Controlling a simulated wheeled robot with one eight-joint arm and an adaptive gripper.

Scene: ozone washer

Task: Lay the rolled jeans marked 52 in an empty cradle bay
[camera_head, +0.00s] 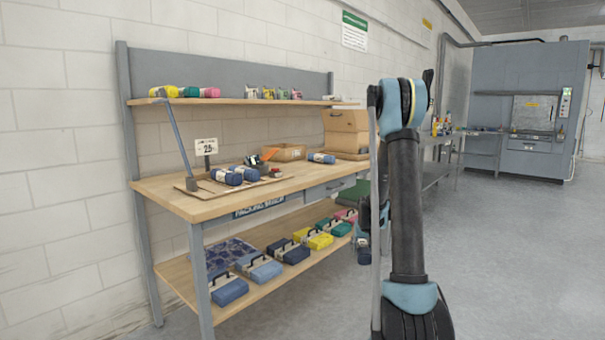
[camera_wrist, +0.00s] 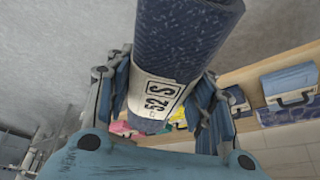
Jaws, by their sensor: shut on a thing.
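The rolled jeans marked 52 (camera_wrist: 185,40) are a dark blue roll with a white band reading "52 S" in the wrist view. My gripper (camera_wrist: 158,88) is shut around this roll, one finger on each side. In the head view my gripper (camera_head: 364,232) is mostly hidden behind my arm, beside the bench's right end. A low wooden tray (camera_head: 212,189), which looks like the cradle, lies on the bench top under a sign (camera_head: 206,147). Two dark blue rolls (camera_head: 228,177) lie on it side by side. Its separate bays are too small to tell.
The packing bench (camera_head: 172,196) stands against the wall. Another blue roll (camera_head: 321,158) and an open cardboard box (camera_head: 285,153) are on it. Floor at right is clear.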

